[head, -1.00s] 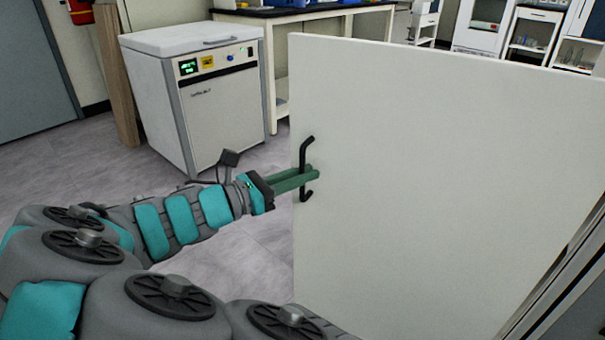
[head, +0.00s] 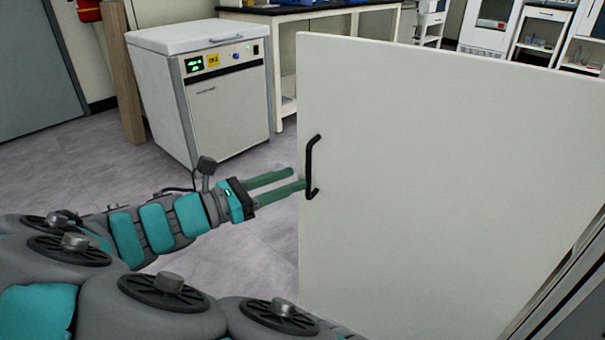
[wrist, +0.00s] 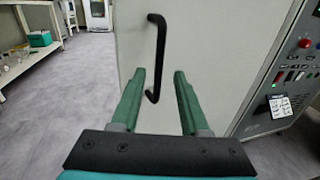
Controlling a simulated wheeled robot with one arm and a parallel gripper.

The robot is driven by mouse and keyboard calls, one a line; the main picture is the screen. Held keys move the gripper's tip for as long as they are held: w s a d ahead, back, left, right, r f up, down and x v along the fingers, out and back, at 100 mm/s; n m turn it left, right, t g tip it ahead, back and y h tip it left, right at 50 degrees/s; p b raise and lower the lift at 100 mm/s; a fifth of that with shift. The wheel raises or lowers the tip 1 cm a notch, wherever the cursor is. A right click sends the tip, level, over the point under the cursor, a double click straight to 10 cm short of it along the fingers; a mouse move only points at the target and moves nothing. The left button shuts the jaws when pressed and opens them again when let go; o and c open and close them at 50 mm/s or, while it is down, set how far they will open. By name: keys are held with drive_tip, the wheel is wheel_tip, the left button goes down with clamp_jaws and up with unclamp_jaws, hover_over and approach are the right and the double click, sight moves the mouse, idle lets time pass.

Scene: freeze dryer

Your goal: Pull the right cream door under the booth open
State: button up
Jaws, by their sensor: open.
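The cream door (head: 430,170) stands swung wide out and fills the right half of the head view. Its black bar handle (head: 310,167) is upright near the door's left edge. My gripper (head: 298,180) is open, with its green fingers pointing at the lower part of the handle; one fingertip looks close to or touching it. In the wrist view the handle (wrist: 155,60) stands ahead of and between the open fingers (wrist: 157,75), its lower end near the left fingertip. Nothing is held. The booth's inside is hidden behind the door.
A white freezer-like cabinet (head: 205,85) stands at the back left, with a bench (head: 310,20) beside it. A control panel (wrist: 290,75) with buttons is right of the door in the wrist view. The grey floor (head: 60,180) at left is clear.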

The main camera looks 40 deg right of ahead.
drive_tip(key=shift+a, duration=1.45)
